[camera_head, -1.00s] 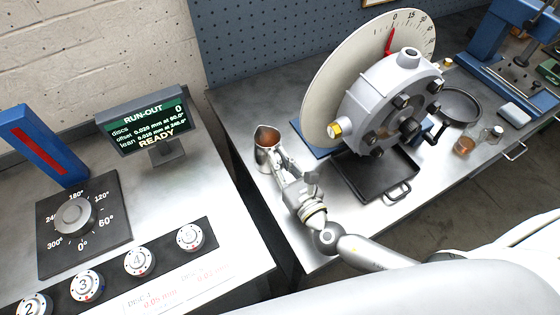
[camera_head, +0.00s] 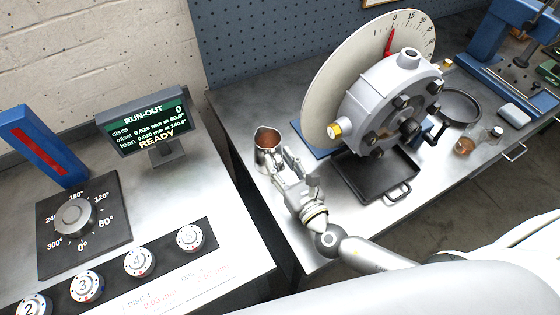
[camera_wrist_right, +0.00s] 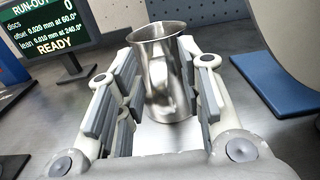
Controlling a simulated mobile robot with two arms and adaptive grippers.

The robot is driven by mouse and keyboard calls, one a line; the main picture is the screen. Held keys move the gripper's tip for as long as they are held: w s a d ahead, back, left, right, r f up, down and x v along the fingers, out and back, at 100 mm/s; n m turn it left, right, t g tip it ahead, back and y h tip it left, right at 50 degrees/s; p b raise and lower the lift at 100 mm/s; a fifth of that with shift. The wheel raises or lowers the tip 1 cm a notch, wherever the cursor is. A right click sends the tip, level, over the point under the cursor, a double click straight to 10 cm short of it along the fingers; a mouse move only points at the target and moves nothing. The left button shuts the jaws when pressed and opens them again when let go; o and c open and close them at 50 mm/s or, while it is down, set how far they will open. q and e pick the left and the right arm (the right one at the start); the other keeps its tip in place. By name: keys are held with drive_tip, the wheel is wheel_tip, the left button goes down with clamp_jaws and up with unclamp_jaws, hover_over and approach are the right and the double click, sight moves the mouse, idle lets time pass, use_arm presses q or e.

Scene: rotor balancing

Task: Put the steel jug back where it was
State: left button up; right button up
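The steel jug (camera_head: 267,152) stands upright on the metal bench, left of the big pale dial disc, with brown contents visible in its mouth. It also shows in the right wrist view (camera_wrist_right: 160,85), with its handle turned toward my gripper. My right gripper (camera_head: 284,160) is at the jug's near right side. In the right wrist view its fingers (camera_wrist_right: 162,92) are spread apart, one on each side of the jug's near part, with gaps visible beside the handle. The jug's base is partly hidden. My left gripper is in no view.
The dial disc (camera_head: 330,75) with its grey hub (camera_head: 385,100) stands right of the jug. A black tray (camera_head: 372,180) lies below the hub. A round dark pan (camera_head: 460,104) and a small jar (camera_head: 465,146) are farther right. A readout screen (camera_head: 147,127) stands left.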

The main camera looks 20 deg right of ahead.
drive_tip(key=s+b, duration=0.1)
drive_tip(key=s, duration=0.2)
drive_tip(key=s+d+b, duration=0.1)
drive_tip(key=s, duration=0.2)
drive_tip(key=s+d+b, duration=0.1)
drive_tip(key=s, duration=0.3)
drive_tip(key=shift+f, duration=0.2)
drive_tip(key=shift+s+d+r, duration=0.1)
drive_tip(key=shift+s+r, duration=0.05)
drive_tip(key=shift+s, duration=0.55)
